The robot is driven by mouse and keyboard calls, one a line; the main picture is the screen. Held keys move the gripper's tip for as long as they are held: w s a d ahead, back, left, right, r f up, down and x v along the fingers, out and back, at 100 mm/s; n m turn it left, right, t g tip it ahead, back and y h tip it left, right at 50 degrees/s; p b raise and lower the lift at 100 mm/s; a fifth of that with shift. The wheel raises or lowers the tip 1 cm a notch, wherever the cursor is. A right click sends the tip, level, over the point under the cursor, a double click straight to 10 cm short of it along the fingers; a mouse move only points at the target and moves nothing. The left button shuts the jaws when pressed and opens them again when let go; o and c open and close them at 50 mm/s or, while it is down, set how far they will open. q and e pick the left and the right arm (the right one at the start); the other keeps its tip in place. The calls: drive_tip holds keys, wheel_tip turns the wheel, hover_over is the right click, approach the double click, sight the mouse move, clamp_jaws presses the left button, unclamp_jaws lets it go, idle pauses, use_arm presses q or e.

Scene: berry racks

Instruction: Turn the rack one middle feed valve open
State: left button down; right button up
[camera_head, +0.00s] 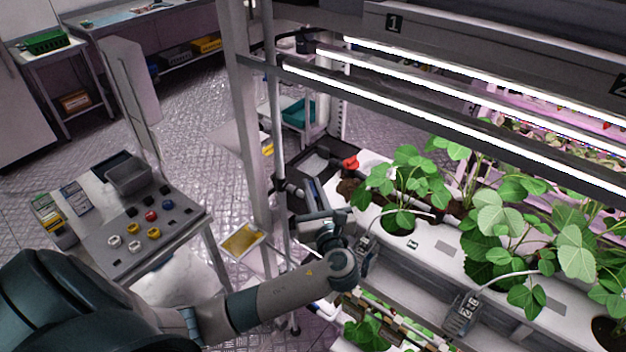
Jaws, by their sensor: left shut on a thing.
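Rack one, marked with a "1" plate (394,23), stands at the right with a white planting trough (440,243) at its middle level. A grey vertical feed pipe (277,150) runs down its near-left post. My left gripper (312,194) reaches up from my wrist to the pipework at the left end of this trough. It is shut on the middle feed valve there; the gripper hides most of the valve, so its handle angle cannot be told. A red knob-like part (350,162) shows just beyond the gripper. My right gripper is out of view.
Leafy plants (400,180) and sensor boxes (462,313) line the trough, right of my wrist. A grey cart (175,232) with colored knobs stands at the left. Open floor lies behind it.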

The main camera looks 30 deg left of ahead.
use_arm(q)
drive_tip(key=n+g+y+p, duration=0.1)
drive_tip(key=g, duration=0.1)
drive_tip(key=n+g+y+p, duration=0.1)
drive_tip(key=n+g+y, duration=0.1)
drive_tip(key=shift+w+d+r+n+g, duration=0.1)
drive_tip(key=shift+r+n+g, duration=0.05)
drive_tip(key=shift+n+g, duration=0.2)
drive_tip(key=shift+n+g+y, duration=0.45)
drive_tip(key=shift+n+g, duration=0.55)
drive_tip(key=shift+g, duration=0.5)
drive_tip(key=shift+n+g+y, duration=0.45)
drive_tip(key=shift+n+g, duration=0.5)
drive_tip(key=shift+g, duration=0.5)
drive_tip(key=c, duration=1.8)
unclamp_jaws()
drive_tip(key=shift+a, duration=0.2)
